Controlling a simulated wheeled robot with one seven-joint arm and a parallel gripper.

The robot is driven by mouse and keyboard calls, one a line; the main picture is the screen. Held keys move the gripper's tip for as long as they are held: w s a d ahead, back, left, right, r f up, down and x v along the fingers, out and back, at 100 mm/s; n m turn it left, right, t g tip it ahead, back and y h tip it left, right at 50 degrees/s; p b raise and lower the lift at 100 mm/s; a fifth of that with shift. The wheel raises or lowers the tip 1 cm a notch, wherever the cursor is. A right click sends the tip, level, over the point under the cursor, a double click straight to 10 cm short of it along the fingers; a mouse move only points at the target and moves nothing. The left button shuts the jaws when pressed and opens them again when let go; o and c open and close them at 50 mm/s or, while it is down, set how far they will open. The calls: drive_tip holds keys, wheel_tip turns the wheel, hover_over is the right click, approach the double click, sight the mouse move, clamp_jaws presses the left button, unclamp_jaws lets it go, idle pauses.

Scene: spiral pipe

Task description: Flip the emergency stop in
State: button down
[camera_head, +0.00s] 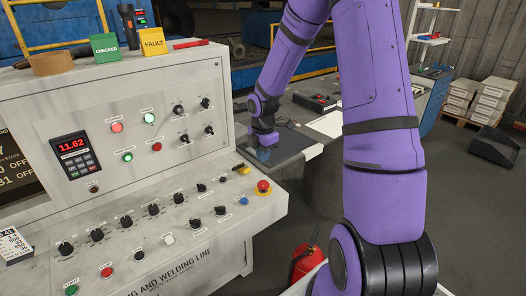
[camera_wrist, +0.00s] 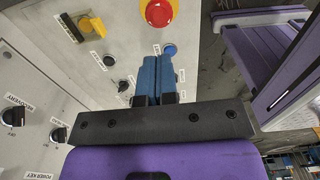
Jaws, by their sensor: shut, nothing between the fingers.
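The emergency stop (camera_head: 263,187) is a red mushroom button on a yellow base, at the right end of the sloping control panel. In the wrist view the emergency stop (camera_wrist: 159,12) shows at the top edge, partly cut off and beyond my fingertips. My gripper (camera_head: 263,155) is above the emergency stop in the head view, with its blue fingers pointing down. In the wrist view my gripper (camera_wrist: 160,60) has both blue fingers together with nothing between them. The fingertips appear apart from the red button. Their exact height above the panel is unclear.
A small blue button (camera_head: 244,201) sits beside the emergency stop. Several black knobs (camera_head: 194,224) and coloured buttons cover the grey panel (camera_head: 262,214). A dark-topped table (camera_head: 290,142) stands behind. A red fire extinguisher (camera_head: 305,262) stands below, right of the panel.

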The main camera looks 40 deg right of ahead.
sight(263, 183)
wheel_tip(263, 183, down, 10)
drive_tip(key=shift+r, duration=0.15)
idle(0.3)
